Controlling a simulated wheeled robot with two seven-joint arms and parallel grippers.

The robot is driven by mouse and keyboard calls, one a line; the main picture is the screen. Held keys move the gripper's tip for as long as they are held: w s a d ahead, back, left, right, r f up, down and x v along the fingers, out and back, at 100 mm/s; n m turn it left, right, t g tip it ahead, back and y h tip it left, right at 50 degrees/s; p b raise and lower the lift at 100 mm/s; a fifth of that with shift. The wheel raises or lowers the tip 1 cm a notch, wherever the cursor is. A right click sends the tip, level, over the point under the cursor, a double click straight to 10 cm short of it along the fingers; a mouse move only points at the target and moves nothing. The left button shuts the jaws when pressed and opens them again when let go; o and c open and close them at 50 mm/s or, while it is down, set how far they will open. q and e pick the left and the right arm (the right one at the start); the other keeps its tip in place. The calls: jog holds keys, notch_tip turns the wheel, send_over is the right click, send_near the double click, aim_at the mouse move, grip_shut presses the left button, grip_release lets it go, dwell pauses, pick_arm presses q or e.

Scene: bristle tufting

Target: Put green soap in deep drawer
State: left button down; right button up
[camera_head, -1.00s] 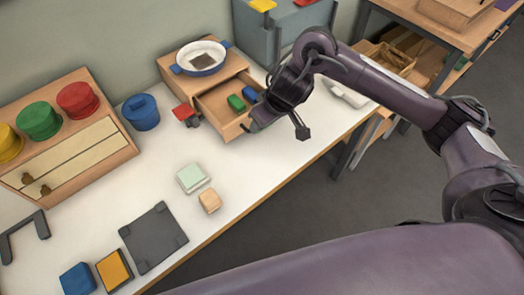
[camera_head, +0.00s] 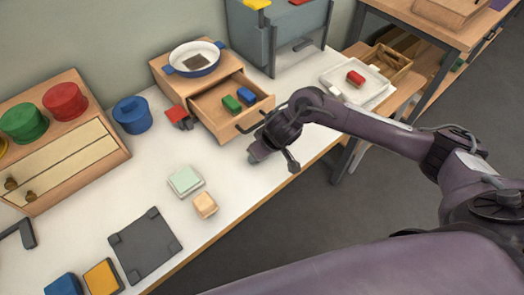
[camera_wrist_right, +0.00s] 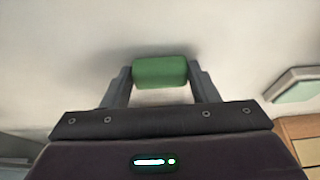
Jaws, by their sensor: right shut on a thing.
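My right gripper (camera_head: 270,164) is over the white table, just in front of the open drawer (camera_head: 216,127). In the right wrist view it is shut on a rounded green block (camera_wrist_right: 160,72), which looks like the green soap. The head view hides this held block behind the gripper. Another green block (camera_head: 231,104) and a blue block (camera_head: 246,96) lie inside the open drawer of the small wooden cabinet (camera_head: 166,87). I cannot tell whether this is the deep drawer. My left gripper is not in view.
A white pan (camera_head: 195,55) stands on the cabinet. A red-topped item (camera_head: 177,114) and blue pot (camera_head: 132,114) stand left of the drawer. A pale green block (camera_head: 185,180), wooden block (camera_head: 204,204) and dark mat (camera_head: 145,245) lie nearer. Table around the gripper is clear.

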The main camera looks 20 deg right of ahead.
jog(key=o, duration=0.6)
jog(key=shift+f, duration=0.15)
jog(key=shift+c, duration=0.2)
jog(key=o, duration=0.4)
jog(key=shift+o, duration=0.2)
